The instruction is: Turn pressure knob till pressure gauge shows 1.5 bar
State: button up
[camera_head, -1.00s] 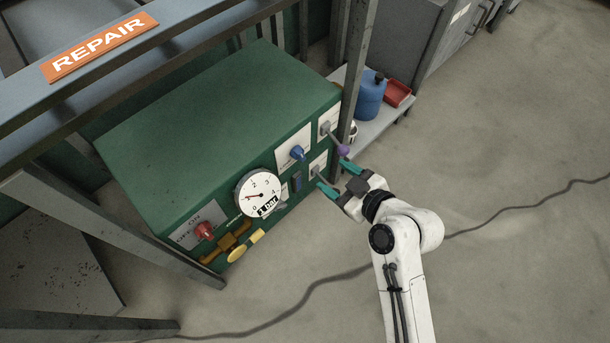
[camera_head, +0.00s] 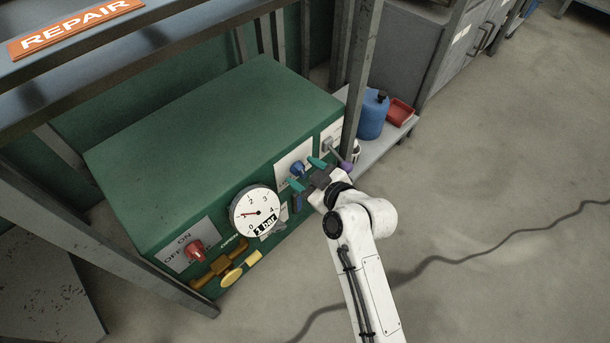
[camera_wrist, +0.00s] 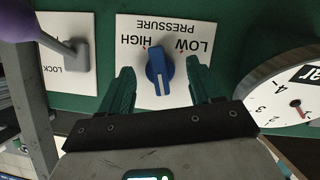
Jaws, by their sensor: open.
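The blue pressure knob (camera_head: 297,168) is on a white plate on the front of the green box.
A grey lever with a purple ball (camera_head: 346,168) is just right of my gripper. A red ON/OFF knob (camera_head: 195,249) and a yellow valve handle (camera_head: 231,277) are lower left. A grey post (camera_head: 358,85) stands behind the lever.

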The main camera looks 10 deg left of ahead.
jog(key=shift+w+a, duration=0.15)
jog(key=c, duration=1)
